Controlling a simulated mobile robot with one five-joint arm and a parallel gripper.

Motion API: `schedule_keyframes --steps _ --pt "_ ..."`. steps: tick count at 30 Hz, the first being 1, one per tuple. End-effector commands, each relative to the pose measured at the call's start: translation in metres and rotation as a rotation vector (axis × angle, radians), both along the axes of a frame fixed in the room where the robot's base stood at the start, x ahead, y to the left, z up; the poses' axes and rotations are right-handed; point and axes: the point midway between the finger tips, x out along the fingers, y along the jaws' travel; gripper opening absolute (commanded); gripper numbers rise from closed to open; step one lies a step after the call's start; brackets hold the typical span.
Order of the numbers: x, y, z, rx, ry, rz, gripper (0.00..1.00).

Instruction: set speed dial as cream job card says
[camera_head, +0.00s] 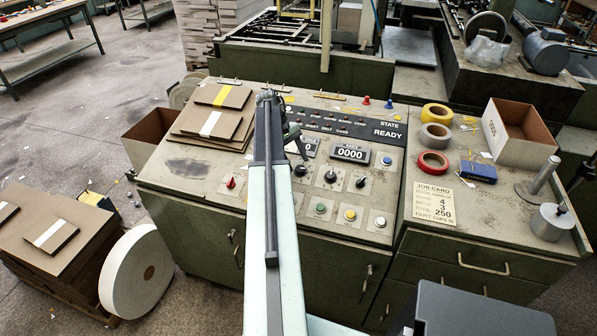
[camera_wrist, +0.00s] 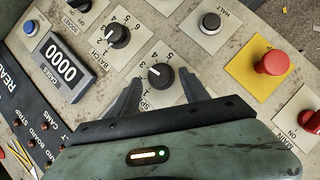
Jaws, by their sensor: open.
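The cream job card (camera_head: 434,203) lies on the right cabinet top in the head view. It shows the figures 4, 3 and 250; its small labels are blurred. The speed dial (camera_wrist: 160,75) is a black round knob on a cream plate with numbers in the wrist view. A white mark is on its upper-left side; the exact number is unclear. My gripper (camera_wrist: 159,83) is open, one jaw on each side of the knob. I cannot tell if they touch it. My arm partly covers the panel in the head view, where the dial (camera_head: 300,170) shows beside it.
The batch dial (camera_wrist: 118,36) is close by. A red button on a yellow plate (camera_wrist: 272,62) and a red main switch (camera_wrist: 311,122) are at right in the wrist view. The state display (camera_head: 387,133) reads READY. Tape rolls (camera_head: 437,136) and an open box (camera_head: 520,140) stand right.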

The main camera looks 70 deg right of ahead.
Motion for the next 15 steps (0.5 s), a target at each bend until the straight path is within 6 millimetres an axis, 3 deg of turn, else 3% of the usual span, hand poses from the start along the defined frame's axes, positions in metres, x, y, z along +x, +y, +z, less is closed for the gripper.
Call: schedule_keyframes --steps 1,3,11,15 --pt "-0.0042 0.0011 -0.0159 0.000 0.000 -0.001 0.53" --pt "-0.0078 0.0012 -0.0211 0.000 0.000 -0.001 0.53" --pt "-0.0098 0.0008 -0.0195 0.000 0.000 0.000 0.53" --pt "-0.0097 0.0007 -0.0194 0.000 0.000 -0.001 0.20"
